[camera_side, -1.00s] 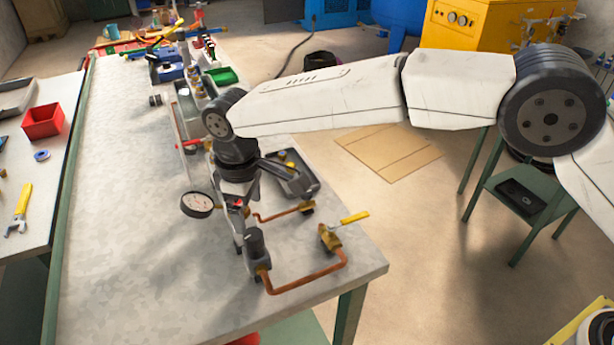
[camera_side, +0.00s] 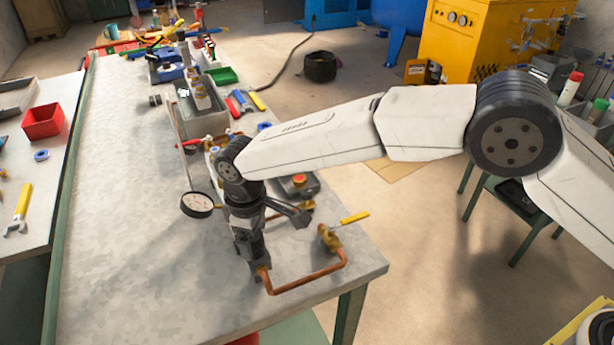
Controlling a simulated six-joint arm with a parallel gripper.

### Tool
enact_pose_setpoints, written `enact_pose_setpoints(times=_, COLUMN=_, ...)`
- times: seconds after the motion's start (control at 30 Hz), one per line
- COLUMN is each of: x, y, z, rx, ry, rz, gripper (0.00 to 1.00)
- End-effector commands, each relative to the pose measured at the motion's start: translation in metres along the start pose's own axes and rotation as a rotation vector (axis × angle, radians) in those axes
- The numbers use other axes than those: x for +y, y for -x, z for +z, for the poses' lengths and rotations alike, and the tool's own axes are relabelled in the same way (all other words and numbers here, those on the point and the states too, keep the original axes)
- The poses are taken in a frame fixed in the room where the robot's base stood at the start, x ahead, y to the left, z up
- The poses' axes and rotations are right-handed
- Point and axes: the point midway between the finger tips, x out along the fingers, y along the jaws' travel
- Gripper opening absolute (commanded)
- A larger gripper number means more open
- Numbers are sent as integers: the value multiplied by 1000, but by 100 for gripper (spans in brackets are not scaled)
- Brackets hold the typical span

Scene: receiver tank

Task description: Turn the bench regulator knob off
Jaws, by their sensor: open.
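My gripper (camera_side: 249,246) points down over the bench regulator near the front end of the grey bench. Its jaws are open, one on either side of where the black knob stands, and they hide most of the knob. I cannot tell whether they touch it. The brass lower part of the regulator (camera_side: 263,272) shows just below the jaws.
A copper pipe (camera_side: 310,281) runs from the regulator to a brass valve (camera_side: 329,238) with a yellow handle (camera_side: 354,218). A grey box with a red button (camera_side: 299,181) sits behind my gripper. The grey bench top (camera_side: 130,240) is clear on the left.

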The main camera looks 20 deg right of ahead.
Motion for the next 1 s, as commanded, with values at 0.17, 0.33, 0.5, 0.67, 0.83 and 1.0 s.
enact_pose_setpoints(times=0.17, x=0, y=0, z=0, rx=0, ry=0, rz=0, gripper=89)
enact_pose_setpoints(times=0.33, x=0, y=0, z=0, rx=0, ry=0, rz=0, gripper=35)
enact_pose_setpoints(times=0.5, x=0, y=0, z=0, rx=0, ry=0, rz=0, gripper=0)
enact_pose_setpoints(times=0.67, x=0, y=0, z=0, rx=1, ry=9, rz=1, gripper=0)
enact_pose_setpoints(times=0.83, x=0, y=1, z=0, rx=2, ry=47, rz=1, gripper=0)
enact_pose_setpoints(times=1.0, x=0, y=1, z=0, rx=5, ry=125, rz=1, gripper=0)
